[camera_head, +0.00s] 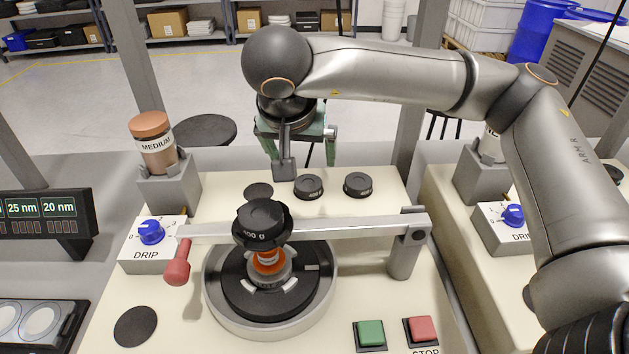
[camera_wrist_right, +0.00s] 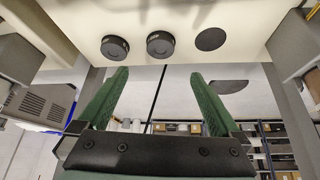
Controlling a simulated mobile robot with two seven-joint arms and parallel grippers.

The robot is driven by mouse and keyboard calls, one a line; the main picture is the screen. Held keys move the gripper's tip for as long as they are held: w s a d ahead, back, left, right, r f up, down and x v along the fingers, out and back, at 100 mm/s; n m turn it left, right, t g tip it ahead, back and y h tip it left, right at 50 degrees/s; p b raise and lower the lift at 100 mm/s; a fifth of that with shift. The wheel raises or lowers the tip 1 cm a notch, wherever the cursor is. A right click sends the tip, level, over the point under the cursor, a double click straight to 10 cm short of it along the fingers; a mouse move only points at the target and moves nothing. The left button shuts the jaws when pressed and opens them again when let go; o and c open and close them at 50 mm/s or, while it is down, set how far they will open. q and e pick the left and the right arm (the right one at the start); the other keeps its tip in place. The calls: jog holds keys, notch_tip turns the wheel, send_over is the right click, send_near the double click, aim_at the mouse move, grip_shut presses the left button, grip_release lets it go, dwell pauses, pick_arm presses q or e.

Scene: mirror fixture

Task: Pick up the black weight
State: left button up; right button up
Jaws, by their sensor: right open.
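One black weight (camera_head: 308,186), a short round disc with a light label, sits on the cream bench top behind the lever arm. A second black weight (camera_head: 357,184) sits to its right. Both also show in the right wrist view, the first (camera_wrist_right: 160,44) beside the second (camera_wrist_right: 115,47). A third black weight (camera_head: 262,222), with a gram label, sits on the lever arm above the polishing plate. My right gripper (camera_head: 298,145) is behind the weights, apart from them. Its green fingers (camera_wrist_right: 160,76) are spread and empty. My left gripper is out of view.
The grey lever arm (camera_head: 345,227) with a red handle (camera_head: 177,264) crosses the round plate (camera_head: 232,295). A bottle marked MEDIUM (camera_head: 154,145) stands at left. Green (camera_head: 370,333) and red (camera_head: 420,329) buttons are in front. A flat black spot (camera_head: 258,190) lies beside the weights.

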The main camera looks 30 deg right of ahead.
aim_at(308, 182)
jog(key=x, duration=1.2)
jog(key=shift+s+a, duration=0.1)
jog(key=shift+c, duration=0.2)
jog(key=shift+r, duration=0.1)
jog(key=c, duration=1.4)
